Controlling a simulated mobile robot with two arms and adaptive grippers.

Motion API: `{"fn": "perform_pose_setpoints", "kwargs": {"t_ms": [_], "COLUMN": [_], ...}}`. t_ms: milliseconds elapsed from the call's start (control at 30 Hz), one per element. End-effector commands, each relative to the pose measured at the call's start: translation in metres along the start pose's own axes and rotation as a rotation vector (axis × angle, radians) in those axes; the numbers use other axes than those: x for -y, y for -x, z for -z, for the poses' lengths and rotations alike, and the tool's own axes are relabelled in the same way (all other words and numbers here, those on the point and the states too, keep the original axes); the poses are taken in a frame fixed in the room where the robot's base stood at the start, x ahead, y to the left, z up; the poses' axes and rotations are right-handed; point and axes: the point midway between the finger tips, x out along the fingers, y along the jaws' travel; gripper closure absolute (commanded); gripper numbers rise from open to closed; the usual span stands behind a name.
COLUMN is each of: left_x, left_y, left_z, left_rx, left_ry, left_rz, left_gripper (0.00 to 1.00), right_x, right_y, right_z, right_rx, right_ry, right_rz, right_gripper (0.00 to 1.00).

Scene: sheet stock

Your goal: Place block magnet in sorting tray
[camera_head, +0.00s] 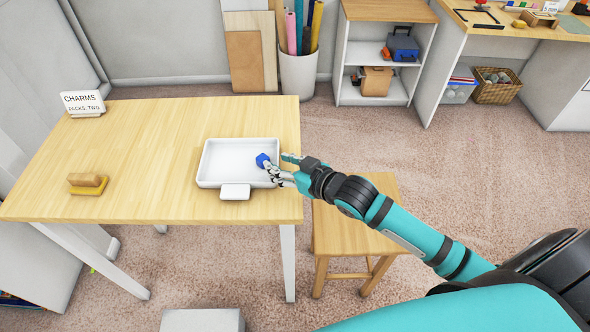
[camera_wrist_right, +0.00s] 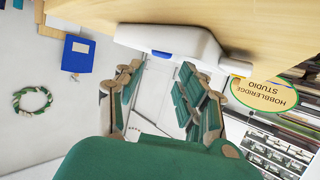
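The block magnet (camera_head: 263,160) is a small blue block at the right side of the white sorting tray (camera_head: 210,179), inside its rim in the head view. In the right wrist view, a blue sliver of the block (camera_wrist_right: 162,53) shows past the edge of the tray (camera_wrist_right: 190,40). My right gripper (camera_head: 283,167) is at the tray's right edge, just right of the block. Its fingers are spread wide in the right wrist view (camera_wrist_right: 163,95), with nothing between them. Whether the block rests on the tray floor is unclear. My left gripper is not in view.
The tray stands near the right edge of the wooden table (camera_head: 150,130). A blank tab (camera_head: 235,191) is on its front. A brush-like wooden block (camera_head: 88,183) lies at left, and a "CHARMS" sign (camera_head: 83,104) stands behind it. A wooden stool (camera_head: 345,230) is below my right arm.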

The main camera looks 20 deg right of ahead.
Motion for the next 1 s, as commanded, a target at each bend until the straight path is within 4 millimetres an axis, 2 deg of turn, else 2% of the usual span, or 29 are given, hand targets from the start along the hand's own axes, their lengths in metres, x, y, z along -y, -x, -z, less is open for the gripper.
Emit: {"fn": "perform_pose_setpoints", "kwargs": {"t_ms": [100, 333, 1000], "left_x": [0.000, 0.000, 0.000], "left_y": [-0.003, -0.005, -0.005], "left_z": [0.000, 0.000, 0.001], "left_rx": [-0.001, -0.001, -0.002], "left_ry": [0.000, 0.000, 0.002], "left_rz": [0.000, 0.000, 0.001], "left_gripper": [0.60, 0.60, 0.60], "right_x": [0.000, 0.000, 0.000], "right_y": [0.025, 0.053, 0.056], "right_z": [-0.002, -0.001, 0.000], "right_rx": [0.003, 0.001, 0.000], "right_ry": [0.002, 0.000, 0.000], "right_rz": [0.000, -0.001, 0.000], "right_gripper": [0.62, 0.62, 0.62]}}
